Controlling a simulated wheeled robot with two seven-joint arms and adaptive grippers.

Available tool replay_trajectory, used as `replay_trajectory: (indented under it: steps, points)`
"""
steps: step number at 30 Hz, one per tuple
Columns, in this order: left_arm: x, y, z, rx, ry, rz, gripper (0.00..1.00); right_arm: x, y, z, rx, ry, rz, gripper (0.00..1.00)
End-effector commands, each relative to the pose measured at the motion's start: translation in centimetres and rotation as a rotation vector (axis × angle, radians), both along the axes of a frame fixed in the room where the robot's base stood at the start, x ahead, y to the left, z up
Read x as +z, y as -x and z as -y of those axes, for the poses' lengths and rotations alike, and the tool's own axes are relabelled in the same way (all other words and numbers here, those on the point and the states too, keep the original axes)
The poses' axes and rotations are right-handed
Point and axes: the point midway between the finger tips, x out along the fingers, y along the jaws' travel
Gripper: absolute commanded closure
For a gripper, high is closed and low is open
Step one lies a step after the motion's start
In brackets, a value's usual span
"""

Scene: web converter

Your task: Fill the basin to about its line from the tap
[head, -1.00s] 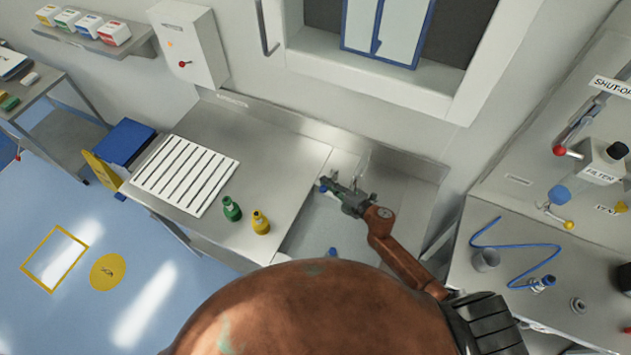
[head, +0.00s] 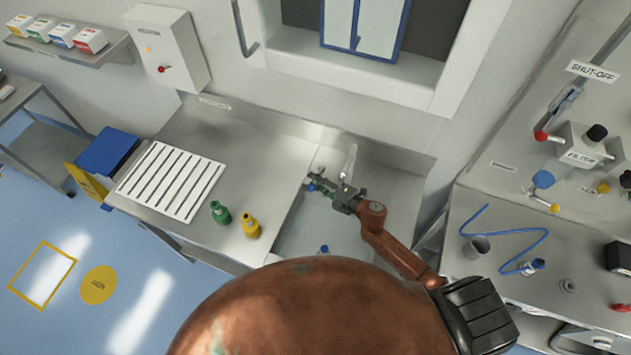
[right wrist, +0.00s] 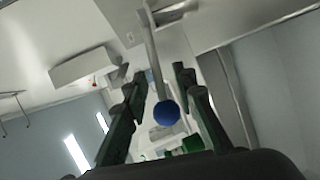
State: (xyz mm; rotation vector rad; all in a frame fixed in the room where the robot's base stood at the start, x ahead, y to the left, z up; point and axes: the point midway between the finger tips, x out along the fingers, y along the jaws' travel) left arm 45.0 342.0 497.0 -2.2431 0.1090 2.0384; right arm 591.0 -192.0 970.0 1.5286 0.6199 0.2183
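The basin (head: 296,236) is a sunken sink at the right end of the steel counter. My body covers its near part, and I cannot make out a fill line or a water level. The pale tap (head: 350,160) rises at its back edge, partly hidden by my right gripper (head: 325,190). In the right wrist view, the gripper's dark green fingers (right wrist: 160,88) stand apart. A blue round knob (right wrist: 166,113) on a grey stem shows between them, with visible gaps; I cannot tell contact. My left gripper is not in view.
A green bottle (head: 220,212) and a yellow bottle (head: 251,229) stand left of the basin, near a white slotted drainer (head: 172,181). A small blue item (head: 324,250) shows low in the basin. A right-hand bench holds a grey cup (head: 476,248) and blue tube (head: 545,236).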

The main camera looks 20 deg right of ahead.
Motion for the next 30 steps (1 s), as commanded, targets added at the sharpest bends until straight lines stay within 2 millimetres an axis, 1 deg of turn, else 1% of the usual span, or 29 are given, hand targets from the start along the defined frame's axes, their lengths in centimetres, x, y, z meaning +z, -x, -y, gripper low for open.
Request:
replay_trajectory:
  steps: [5,12,18,24,30]
  points:
    - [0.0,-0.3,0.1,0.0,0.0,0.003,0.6,0.4,1.9,1.3,-0.002,0.001,-0.002,0.75]
    - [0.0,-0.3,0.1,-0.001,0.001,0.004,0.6,1.6,6.1,3.8,-0.002,0.001,-0.003,0.75]
    - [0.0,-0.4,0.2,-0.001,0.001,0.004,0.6,2.4,8.7,5.4,-0.001,0.001,-0.002,0.75]
    - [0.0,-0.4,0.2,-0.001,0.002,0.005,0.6,2.8,9.8,6.0,0.0,0.001,-0.001,0.75]
    - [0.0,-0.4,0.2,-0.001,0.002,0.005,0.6,2.8,9.8,6.0,-0.001,0.001,-0.001,0.75]
